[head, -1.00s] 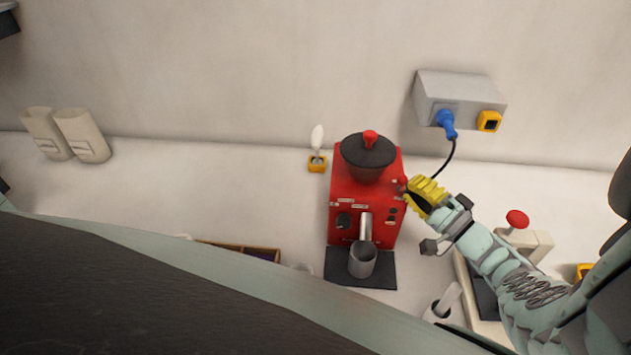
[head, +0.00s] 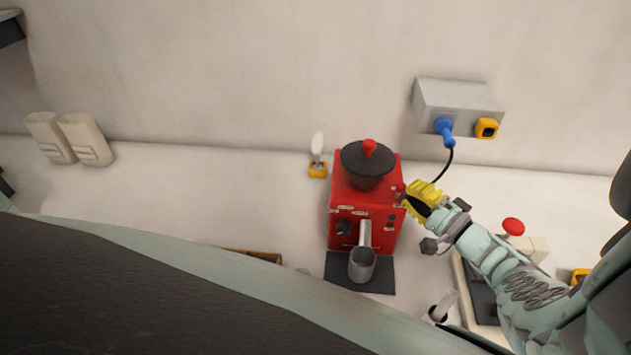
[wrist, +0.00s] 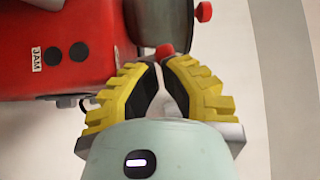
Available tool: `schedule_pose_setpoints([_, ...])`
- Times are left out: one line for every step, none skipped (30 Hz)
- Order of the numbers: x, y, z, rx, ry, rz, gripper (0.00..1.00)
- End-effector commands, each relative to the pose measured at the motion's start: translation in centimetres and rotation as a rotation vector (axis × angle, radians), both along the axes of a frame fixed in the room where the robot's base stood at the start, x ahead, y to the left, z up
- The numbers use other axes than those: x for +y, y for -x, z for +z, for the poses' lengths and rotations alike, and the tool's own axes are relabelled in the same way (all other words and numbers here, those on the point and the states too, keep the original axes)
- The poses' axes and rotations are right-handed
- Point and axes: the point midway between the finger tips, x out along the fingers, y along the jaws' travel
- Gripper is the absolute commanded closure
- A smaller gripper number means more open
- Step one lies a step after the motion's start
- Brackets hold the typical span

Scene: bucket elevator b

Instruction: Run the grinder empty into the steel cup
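The red grinder (head: 341,185) stands upright against the wall, with a dark lidded hopper (head: 366,168) on top. The steel cup (head: 362,266) stands below its metal spout (head: 365,233) on a dark mat. My gripper (head: 412,197) is at the right side of the grinder, beside a small red knob. In the wrist view the yellow fingers (wrist: 159,66) lean together with a narrow gap at the tips, right at the red knob (wrist: 165,49). I cannot tell whether they pinch it. A JAM label (wrist: 37,59) shows on the grinder front. The cup's inside is not clear.
A grey wall box (head: 458,107) holds a blue plug (head: 444,129) with a black cable and a yellow socket (head: 486,128). A brush (head: 318,147) stands in a yellow holder left of the grinder. A red-topped device (head: 513,227) stands right. Two pale bags (head: 86,140) stand far left.

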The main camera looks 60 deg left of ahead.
Motion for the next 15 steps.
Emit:
schedule_pose_setpoints([0.01, -0.09, 0.36, 0.009, 0.012, -0.001, 1.0])
schedule_pose_setpoints([0.04, -0.12, 0.43, 0.017, 0.02, -0.001, 1.0])
schedule_pose_setpoints([0.1, -0.17, 0.55, 0.028, 0.033, -0.002, 1.0])
schedule_pose_setpoints([0.15, -0.19, 0.63, 0.038, 0.044, -0.001, 1.0])
schedule_pose_setpoints([0.19, -0.21, 0.71, 0.047, 0.057, 0.0, 1.0])
schedule_pose_setpoints([0.26, -0.28, 0.85, 0.064, 0.073, 0.0, 1.0])
schedule_pose_setpoints([0.32, -0.32, 0.91, 0.076, 0.088, 0.001, 1.0])
schedule_pose_setpoints([0.38, -0.38, 0.98, 0.089, 0.105, 0.001, 1.0])
schedule_pose_setpoints([0.47, -0.49, 1.04, 0.11, 0.129, 0.0, 1.0])
schedule_pose_setpoints([0.53, -0.56, 1.07, 0.124, 0.148, 0.0, 1.0])
schedule_pose_setpoints([0.61, -0.61, 1.14, 0.14, 0.166, 0.0, 1.0])
schedule_pose_setpoints([0.71, -0.64, 1.17, 0.163, 0.191, 0.002, 1.0])
schedule_pose_setpoints([0.81, -0.69, 1.18, 0.181, 0.209, 0.003, 1.0])
schedule_pose_setpoints([0.89, -0.73, 1.14, 0.196, 0.229, 0.003, 1.0])
schedule_pose_setpoints([1.01, -0.84, 1.14, 0.217, 0.252, 0.002, 1.0])
